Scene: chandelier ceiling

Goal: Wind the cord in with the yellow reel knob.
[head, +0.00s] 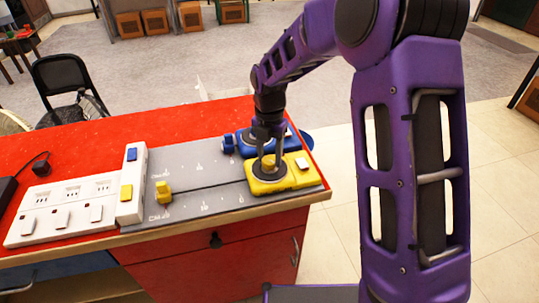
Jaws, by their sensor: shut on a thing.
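The yellow reel (290,182) sits on a grey board (225,205) near the right end of the red-topped counter. A dark cord (212,185) runs straight left from it across the board to a yellow end piece (163,191). My gripper (268,160) points down over the top of the yellow reel. It is shut on the yellow reel knob, which is mostly hidden between the fingers.
A blue reel (246,142) lies just behind the yellow one, partly hidden by my gripper. A white block with blue and yellow buttons (131,183) and a white power strip (65,210) stand at left. A black chair (68,80) is behind the counter.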

